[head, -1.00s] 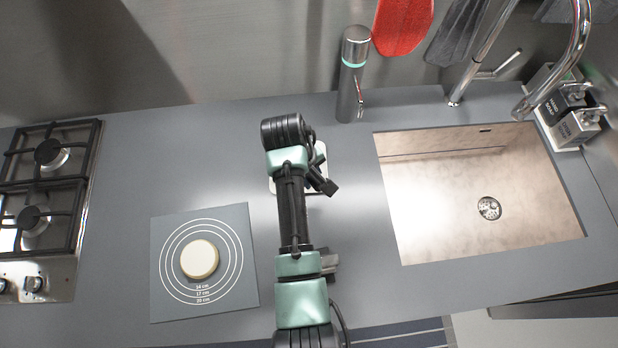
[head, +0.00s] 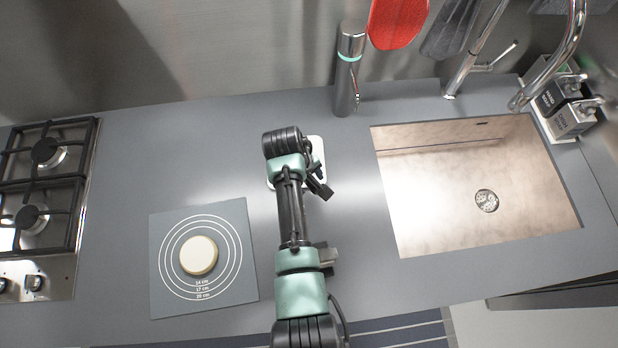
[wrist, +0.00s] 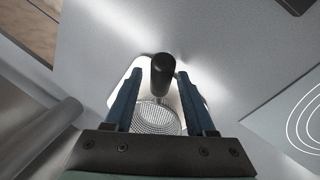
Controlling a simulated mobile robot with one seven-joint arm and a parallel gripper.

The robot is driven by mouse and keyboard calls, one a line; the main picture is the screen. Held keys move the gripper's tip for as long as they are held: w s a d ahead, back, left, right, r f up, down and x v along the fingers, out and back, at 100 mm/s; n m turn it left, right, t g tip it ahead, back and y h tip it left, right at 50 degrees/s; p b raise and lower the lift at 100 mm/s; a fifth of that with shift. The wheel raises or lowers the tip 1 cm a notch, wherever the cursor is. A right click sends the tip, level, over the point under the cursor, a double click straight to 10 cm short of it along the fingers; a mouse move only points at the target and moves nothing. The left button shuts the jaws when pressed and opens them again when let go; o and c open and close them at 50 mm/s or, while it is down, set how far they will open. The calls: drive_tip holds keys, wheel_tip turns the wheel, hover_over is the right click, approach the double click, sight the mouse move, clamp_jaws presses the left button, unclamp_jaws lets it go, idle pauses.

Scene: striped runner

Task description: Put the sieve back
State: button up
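The sieve (wrist: 156,118) shows in the wrist view as a round metal mesh with a thick black handle (wrist: 162,76). It is over or on a white plate-like piece (wrist: 196,96), which also shows partly behind my arm in the head view (head: 318,150). My gripper (wrist: 160,74) is open, with its two blue fingers on either side of the handle and a visible gap on each side. The mesh shows lower, between the fingers. In the head view my arm hides most of this area, and I cannot make out the sieve there.
A grey mat (head: 240,285) with printed rings bears a pale round object (head: 199,256), left of my arm. A gas hob (head: 45,200) is at far left. A sink (head: 470,190) lies right, a dark cylinder (head: 348,70) behind. Counter between mat and sink is mostly clear.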

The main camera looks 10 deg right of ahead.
drive_tip(key=v, duration=1.2)
drive_tip(key=shift+r+b, duration=0.2)
drive_tip(key=shift+b, duration=0.1)
idle(0.3)
